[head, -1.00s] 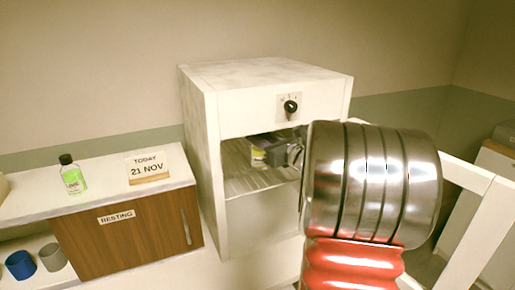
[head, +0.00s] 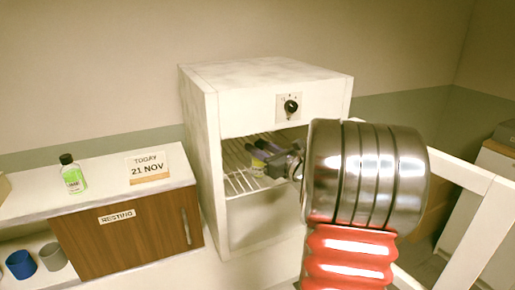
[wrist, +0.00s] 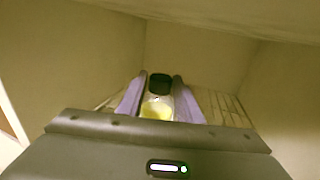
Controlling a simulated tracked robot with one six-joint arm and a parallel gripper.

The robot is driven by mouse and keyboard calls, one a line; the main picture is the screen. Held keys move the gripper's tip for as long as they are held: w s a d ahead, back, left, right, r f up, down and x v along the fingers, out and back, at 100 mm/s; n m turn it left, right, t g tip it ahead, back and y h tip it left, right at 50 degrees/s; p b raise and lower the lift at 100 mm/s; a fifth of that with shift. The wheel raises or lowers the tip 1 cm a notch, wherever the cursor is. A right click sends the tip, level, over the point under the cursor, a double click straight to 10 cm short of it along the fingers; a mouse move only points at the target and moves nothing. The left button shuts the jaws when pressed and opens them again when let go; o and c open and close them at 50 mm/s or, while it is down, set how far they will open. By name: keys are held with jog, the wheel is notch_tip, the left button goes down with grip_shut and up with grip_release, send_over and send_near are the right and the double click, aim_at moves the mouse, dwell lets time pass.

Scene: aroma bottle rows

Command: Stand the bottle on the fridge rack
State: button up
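The bottle (wrist: 157,106), with a black cap and yellow contents, is upright between the two purple fingers of my gripper (wrist: 159,98) inside the fridge. The fingers appear to close on its sides. In the head view the bottle (head: 258,168) is partly hidden by the gripper (head: 266,152), and my wrist covers the opening's right side. The wire fridge rack (head: 238,184) lies under the bottle. The bottle's base is hidden in the wrist view, and I cannot tell whether it touches the rack.
The white fridge (head: 205,150) has walls close around the gripper. Its open door (head: 470,235) stands at right. A green bottle (head: 73,178) and a date card (head: 149,169) stand on the left cabinet. Blue (head: 20,264) and grey (head: 53,257) cups sit below.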

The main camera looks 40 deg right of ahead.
jog(key=shift+o, duration=1.1)
jog(key=shift+s+r, duration=0.1)
jog(key=shift+s, duration=0.05)
jog(key=s, duration=1.1)
jog(key=shift+s, duration=0.4)
jog(key=shift+s+a, duration=0.1)
